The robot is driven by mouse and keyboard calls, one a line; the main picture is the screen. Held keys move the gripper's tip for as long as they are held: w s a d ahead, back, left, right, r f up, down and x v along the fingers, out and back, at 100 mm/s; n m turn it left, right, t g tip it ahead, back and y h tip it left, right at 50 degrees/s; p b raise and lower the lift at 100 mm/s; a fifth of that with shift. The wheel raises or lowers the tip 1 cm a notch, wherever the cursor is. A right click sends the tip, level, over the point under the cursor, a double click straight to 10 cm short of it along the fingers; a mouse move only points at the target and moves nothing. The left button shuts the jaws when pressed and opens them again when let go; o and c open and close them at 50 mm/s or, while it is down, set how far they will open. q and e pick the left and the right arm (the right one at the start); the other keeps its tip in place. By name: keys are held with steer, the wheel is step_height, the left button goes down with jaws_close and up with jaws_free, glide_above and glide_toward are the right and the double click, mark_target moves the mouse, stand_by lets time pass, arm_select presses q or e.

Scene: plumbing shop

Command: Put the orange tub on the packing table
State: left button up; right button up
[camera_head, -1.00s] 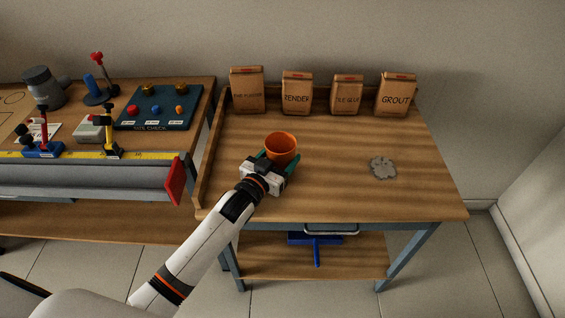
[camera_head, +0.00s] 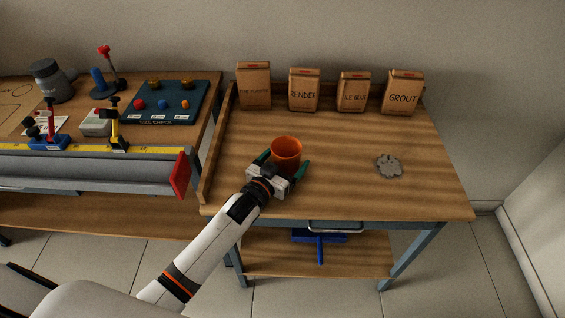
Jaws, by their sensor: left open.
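The orange tub (camera_head: 287,151) stands upright on the wooden table (camera_head: 345,195) at the right, left of the table's middle. My left gripper (camera_head: 285,165) reaches in from the lower left. Its green fingers are open, one on each side of the tub's lower part, and its body hides part of the tub's near side. I cannot tell whether the fingers touch the tub. My right gripper is not in view.
Several paper bags, among them one marked GROUT (camera_head: 401,93), stand along the table's back. A grey patch (camera_head: 389,166) lies right of the tub. A workbench (camera_head: 205,88) with tools and a blue size-check board (camera_head: 166,103) adjoins at left. The table's front right is clear.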

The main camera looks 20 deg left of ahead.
arm_select(q)
steer(key=v, duration=1.2)
steer(key=shift+r, duration=0.1)
